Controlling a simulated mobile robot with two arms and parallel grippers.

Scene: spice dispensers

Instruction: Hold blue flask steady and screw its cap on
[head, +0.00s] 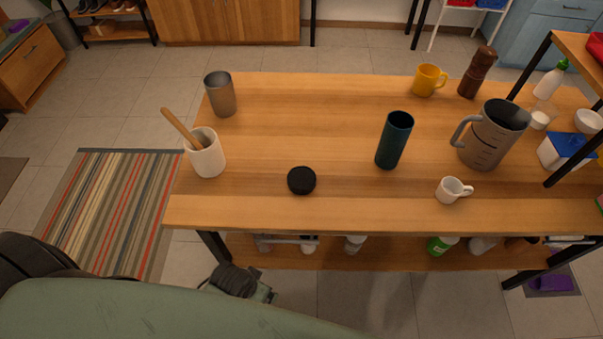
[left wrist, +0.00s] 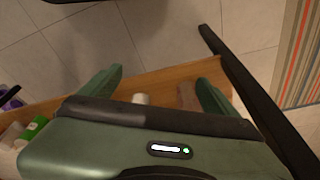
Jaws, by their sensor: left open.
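The blue flask (head: 394,140) is a dark teal cylinder standing upright near the middle of the wooden table. Its open top faces up, with no cap on it. A round black cap (head: 301,180) lies on the table to the left of the flask, near the front edge. My left gripper shows in the left wrist view (left wrist: 160,80), with two green fingers spread apart and nothing between them. It is away from the flask and cap, low by the table's lower shelf. My right gripper is in neither view.
A white crock (head: 207,155) with a wooden handle and a metal cup (head: 220,95) stand at the left. A white cup (head: 453,190), grey pitcher (head: 490,138), yellow mug (head: 428,80) and brown mill (head: 476,72) stand right of the flask. The table between cap and flask is clear.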

